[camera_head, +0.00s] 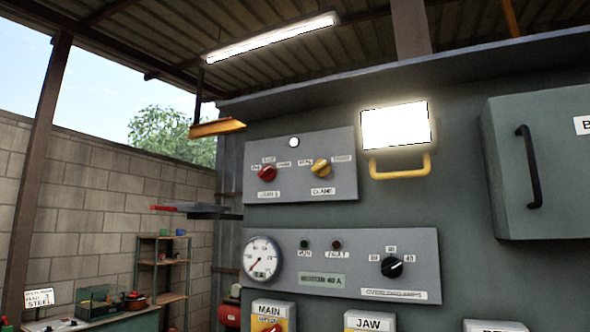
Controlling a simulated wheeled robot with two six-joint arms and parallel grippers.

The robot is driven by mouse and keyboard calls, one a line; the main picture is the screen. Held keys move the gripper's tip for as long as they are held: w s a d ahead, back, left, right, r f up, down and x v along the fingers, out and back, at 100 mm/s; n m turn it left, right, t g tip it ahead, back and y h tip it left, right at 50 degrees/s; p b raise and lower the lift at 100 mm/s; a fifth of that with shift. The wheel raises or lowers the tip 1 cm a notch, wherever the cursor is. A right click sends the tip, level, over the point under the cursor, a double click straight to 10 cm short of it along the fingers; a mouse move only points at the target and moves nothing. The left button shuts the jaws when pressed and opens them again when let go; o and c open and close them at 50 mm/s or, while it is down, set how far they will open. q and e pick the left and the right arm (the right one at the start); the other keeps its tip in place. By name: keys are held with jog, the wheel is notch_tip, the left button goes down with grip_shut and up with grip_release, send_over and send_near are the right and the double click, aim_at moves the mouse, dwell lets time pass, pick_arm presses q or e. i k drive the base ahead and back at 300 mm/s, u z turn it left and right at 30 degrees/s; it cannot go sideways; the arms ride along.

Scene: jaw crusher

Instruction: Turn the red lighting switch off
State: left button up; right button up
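The red lighting switch (267,173) is a rotary knob at the left of the upper grey control plate (343,185). Small position labels surround it, and a name label sits below it, too small to read surely. Its exact pointing direction is hard to tell. A yellow rotary knob (321,168) sits to its right on the same plate. A white round indicator (294,142) is above and between them. The ceiling tube light (270,38) and the square floodlight (395,125) are both glowing. Neither of my grippers is in view.
Below is another plate with a gauge (262,259) and a black knob (391,266). A yellow handle (400,167) hangs under the floodlight. A grey cabinet (540,165) juts out at right. A dark, red-ended object (195,211) sticks out left of the panel.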

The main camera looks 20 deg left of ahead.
aim_at(268, 172)
jog(key=u, duration=2.7)
jog(key=i, duration=2.35)
jog(key=z, duration=3.3)
